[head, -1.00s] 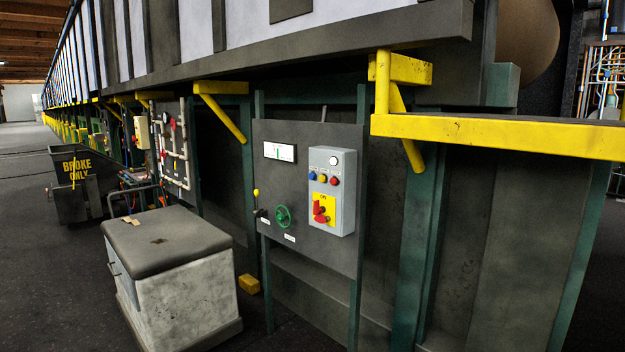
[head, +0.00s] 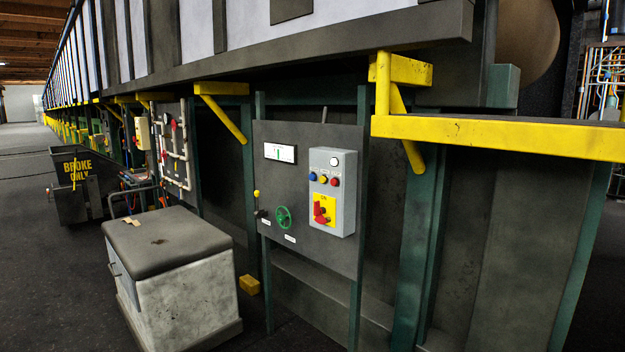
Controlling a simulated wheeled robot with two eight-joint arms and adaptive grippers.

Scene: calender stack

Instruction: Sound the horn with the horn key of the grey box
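The grey box (head: 346,208) is mounted upright on a dark panel in the middle of the head view. On its front, a row holds a blue key (head: 312,176), a yellow key (head: 323,179) and a red key (head: 335,182). A pale round fitting (head: 334,161) sits above them. Small labels over the keys are too small to read, so I cannot tell which is the horn key. Below is a red rotary switch (head: 320,212) on a yellow plate. Neither gripper is in view.
The dark panel (head: 300,200) also carries a gauge (head: 280,153), a green handwheel (head: 284,217) and a yellow-knobbed lever (head: 257,194). A grey-topped cabinet (head: 180,285) stands front left. A yellow rail (head: 500,135) juts out at upper right.

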